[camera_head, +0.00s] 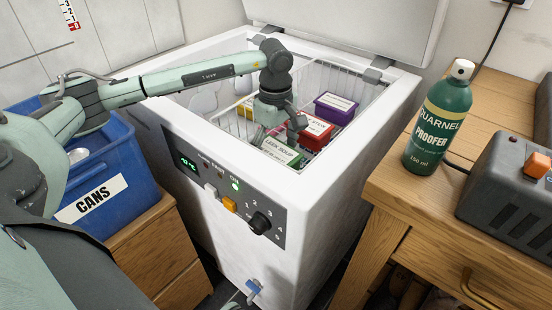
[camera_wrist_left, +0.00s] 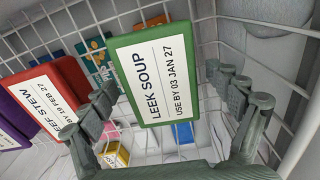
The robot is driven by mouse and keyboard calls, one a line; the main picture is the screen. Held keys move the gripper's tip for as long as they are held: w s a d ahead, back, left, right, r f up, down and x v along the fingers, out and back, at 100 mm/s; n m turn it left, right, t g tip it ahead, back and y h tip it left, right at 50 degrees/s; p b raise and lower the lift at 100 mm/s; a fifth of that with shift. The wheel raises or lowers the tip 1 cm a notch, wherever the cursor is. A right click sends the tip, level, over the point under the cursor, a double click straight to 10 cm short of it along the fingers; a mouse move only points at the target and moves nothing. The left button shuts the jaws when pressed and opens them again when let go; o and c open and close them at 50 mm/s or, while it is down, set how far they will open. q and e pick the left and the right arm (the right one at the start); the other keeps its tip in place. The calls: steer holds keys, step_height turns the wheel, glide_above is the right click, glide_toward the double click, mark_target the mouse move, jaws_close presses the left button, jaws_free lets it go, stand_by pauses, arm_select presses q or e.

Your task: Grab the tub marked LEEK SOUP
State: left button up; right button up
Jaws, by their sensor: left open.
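The LEEK SOUP tub (camera_head: 280,151) has a green lid with a white label and sits inside the open chest freezer (camera_head: 212,148), near its front wall. In the left wrist view the tub (camera_wrist_left: 152,75) lies between the two spread fingers of my left gripper (camera_wrist_left: 163,88). A gap shows on the right finger's side; the left finger is close to the lid's edge, and I cannot tell whether it touches. In the head view my left gripper (camera_head: 284,128) is down in the freezer just above the tub, partly covering it. My right gripper does not show.
A red-lidded BEEF STEW tub (camera_wrist_left: 52,95) is just left of the soup; in the head view a red tub (camera_head: 317,131) stands behind it. A purple tub (camera_head: 336,108) is farther back. White wire basket walls (camera_wrist_left: 80,20) are close around. A green bottle (camera_head: 437,125) stands on the right bench.

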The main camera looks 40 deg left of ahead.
arm_select(q)
steer(key=c, duration=1.6)
steer(key=shift+c, duration=0.2)
steer(key=shift+r, duration=0.15)
